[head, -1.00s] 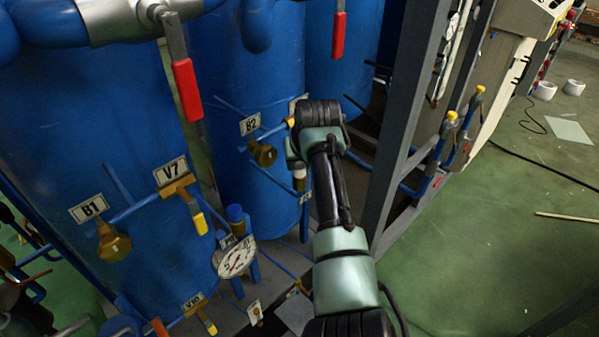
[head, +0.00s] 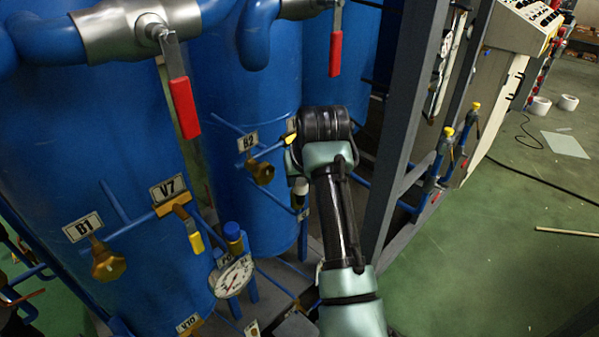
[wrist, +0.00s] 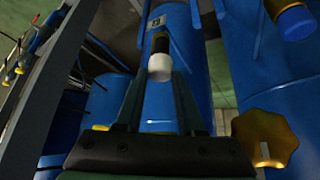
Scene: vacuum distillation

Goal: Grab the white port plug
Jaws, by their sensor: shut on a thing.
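The white port plug (wrist: 160,67) shows in the wrist view as a short white cylinder with a dark band at its far end. It lies between the two dark fingers of my gripper (wrist: 162,55), which are shut on it. In the head view the white plug (head: 300,187) shows just left of my wrist, in front of the middle blue tank. My arm hides most of my gripper there. I cannot tell whether the plug's far end is still seated in its port.
The middle blue tank (head: 225,80) stands close by, with the B2 valve (head: 261,172) to the left. A pressure gauge (head: 233,277) sits lower left. A grey frame post (head: 405,130) rises right of my arm. Open green floor (head: 480,260) lies at the right.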

